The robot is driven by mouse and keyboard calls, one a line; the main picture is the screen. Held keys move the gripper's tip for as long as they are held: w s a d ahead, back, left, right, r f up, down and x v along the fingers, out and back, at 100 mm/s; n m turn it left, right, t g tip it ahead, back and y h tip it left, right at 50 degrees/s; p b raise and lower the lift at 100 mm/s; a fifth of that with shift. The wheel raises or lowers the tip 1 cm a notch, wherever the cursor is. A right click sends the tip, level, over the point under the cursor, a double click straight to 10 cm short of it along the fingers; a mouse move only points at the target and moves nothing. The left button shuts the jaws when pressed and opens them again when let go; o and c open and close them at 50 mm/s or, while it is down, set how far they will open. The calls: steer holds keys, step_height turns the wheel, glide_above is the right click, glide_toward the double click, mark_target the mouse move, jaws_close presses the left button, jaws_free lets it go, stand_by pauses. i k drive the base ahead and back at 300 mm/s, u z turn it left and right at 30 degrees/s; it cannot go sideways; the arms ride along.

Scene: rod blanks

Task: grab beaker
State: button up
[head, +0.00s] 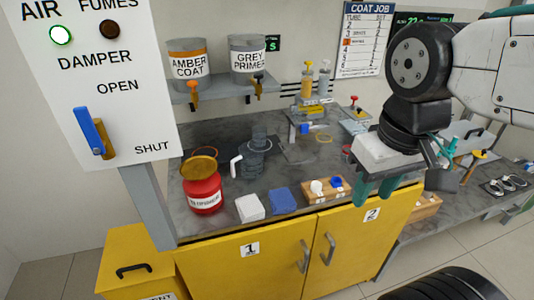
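A grey, see-through, beaker-like vessel (254,158) stands on the grey bench top, left of the middle. A white bent handle or tube shows at its left side; I cannot tell if it belongs to it. No label marks it as the beaker. My gripper (376,192) hangs at the right, over the bench's front edge, well apart from the vessel. Its two teal fingers point down with a gap between them, and nothing shows between them.
A red labelled can (204,190) stands front left of the vessel. A white block (249,208), a blue block (283,200) and a wooden holder (325,190) line the front edge. A shelf (215,93) with two paint pots hangs behind. A control panel (100,75) rises at left.

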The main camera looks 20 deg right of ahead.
mark_target(260, 137)
steer(key=u, duration=0.2)
steer(key=i, duration=0.85)
steer(key=z, duration=0.15)
